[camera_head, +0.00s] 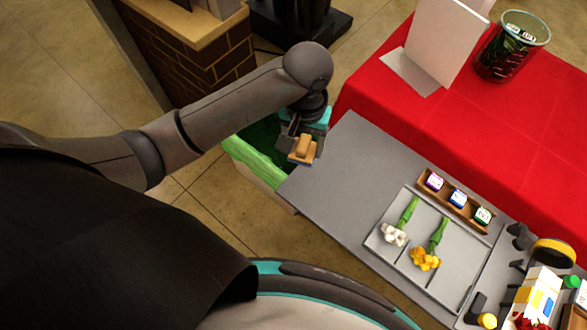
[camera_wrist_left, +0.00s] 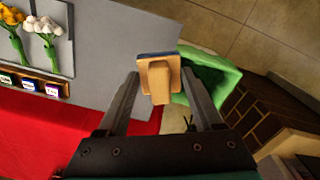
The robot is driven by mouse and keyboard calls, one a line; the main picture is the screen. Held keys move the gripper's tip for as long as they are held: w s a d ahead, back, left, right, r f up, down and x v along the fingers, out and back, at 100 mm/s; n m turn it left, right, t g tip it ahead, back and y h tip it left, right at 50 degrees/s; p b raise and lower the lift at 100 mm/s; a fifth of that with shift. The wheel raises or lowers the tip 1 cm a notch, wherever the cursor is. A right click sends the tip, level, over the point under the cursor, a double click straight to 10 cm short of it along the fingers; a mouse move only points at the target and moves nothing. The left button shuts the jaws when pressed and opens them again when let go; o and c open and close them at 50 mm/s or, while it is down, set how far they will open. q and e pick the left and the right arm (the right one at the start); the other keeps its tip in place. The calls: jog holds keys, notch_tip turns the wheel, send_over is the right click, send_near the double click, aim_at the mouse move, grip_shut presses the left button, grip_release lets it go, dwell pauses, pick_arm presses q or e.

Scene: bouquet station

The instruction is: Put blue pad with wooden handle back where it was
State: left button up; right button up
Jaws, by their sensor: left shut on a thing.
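The blue pad with wooden handle (camera_head: 304,147) is held at the end of my left gripper (camera_head: 299,138), near the left end of the grey table. In the left wrist view the pad (camera_wrist_left: 158,70) sits between the two fingers (camera_wrist_left: 161,82), its wooden handle facing the camera. A thin blue edge shows along the far side of its wooden plate. The gripper is shut on it. The views do not settle whether the pad touches the table. My right gripper is not in view.
The grey table (camera_head: 345,170) is bare near the pad. A green-lined bin (camera_head: 255,160) stands beside its left end. A tray (camera_head: 398,252) holds white and yellow flowers, beside a wooden rack (camera_head: 447,208) of small labelled items. A red-covered table (camera_head: 480,120) adjoins behind.

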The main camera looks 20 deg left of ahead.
pick_arm(q)
notch_tip(320, 180, down, 13)
jog(key=shift+d+r+b, duration=0.1)
jog(key=shift+b, duration=0.95)
jog(key=shift+f+b, duration=0.55)
jog(key=shift+f, duration=1.85)
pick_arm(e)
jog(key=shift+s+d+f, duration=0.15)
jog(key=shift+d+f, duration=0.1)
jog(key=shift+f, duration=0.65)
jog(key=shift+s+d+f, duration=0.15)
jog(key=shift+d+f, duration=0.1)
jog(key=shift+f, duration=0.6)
pick_arm(q)
jog(key=shift+f, duration=0.1)
jog(key=o, duration=1.3)
notch_tip(320, 180, up, 12)
jog(key=p, duration=0.2)
jog(key=shift+p, duration=0.35)
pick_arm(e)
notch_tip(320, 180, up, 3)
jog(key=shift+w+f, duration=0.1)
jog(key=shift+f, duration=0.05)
